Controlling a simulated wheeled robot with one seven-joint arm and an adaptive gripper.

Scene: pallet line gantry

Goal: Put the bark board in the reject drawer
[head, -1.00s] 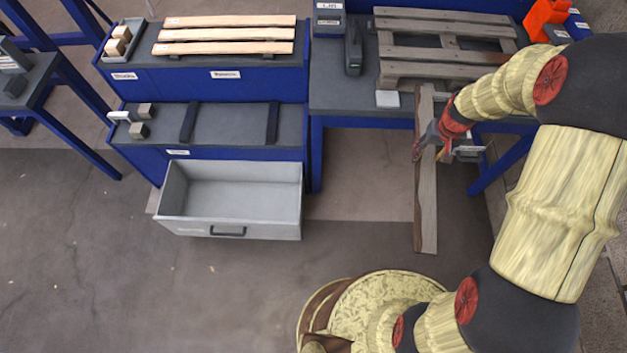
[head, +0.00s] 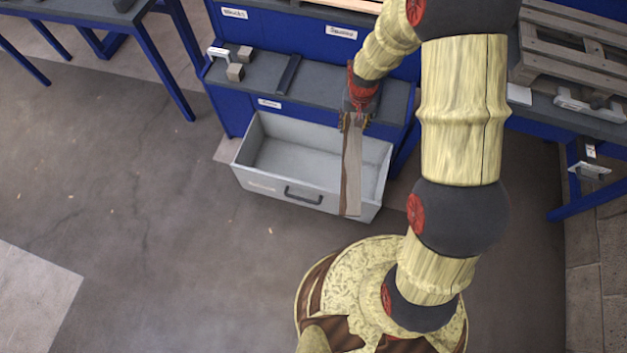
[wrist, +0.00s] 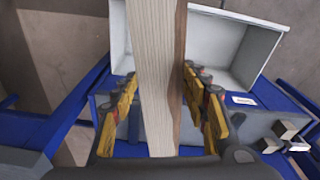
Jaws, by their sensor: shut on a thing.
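The bark board (head: 351,170) is a long grey-brown plank with a darker brown strip along one edge. My gripper (head: 354,122) is shut on it near its far end, and the board points back toward my base. The reject drawer (head: 255,168) is a light grey open bin pulled out from the blue bench. In the head view the board crosses over the drawer's right part. In the wrist view the board (wrist: 157,60) runs between my gripper's yellow fingers (wrist: 160,100), with the drawer (wrist: 270,22) behind it. The drawer floor I can see is empty. The board's height above the rim is unclear.
The blue bench (head: 222,98) has a dark top with small blocks (head: 236,71) and a dark strip (head: 289,74). A slatted wooden pallet (head: 570,55) lies on the right bench. Open concrete floor (head: 130,200) lies left of the drawer.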

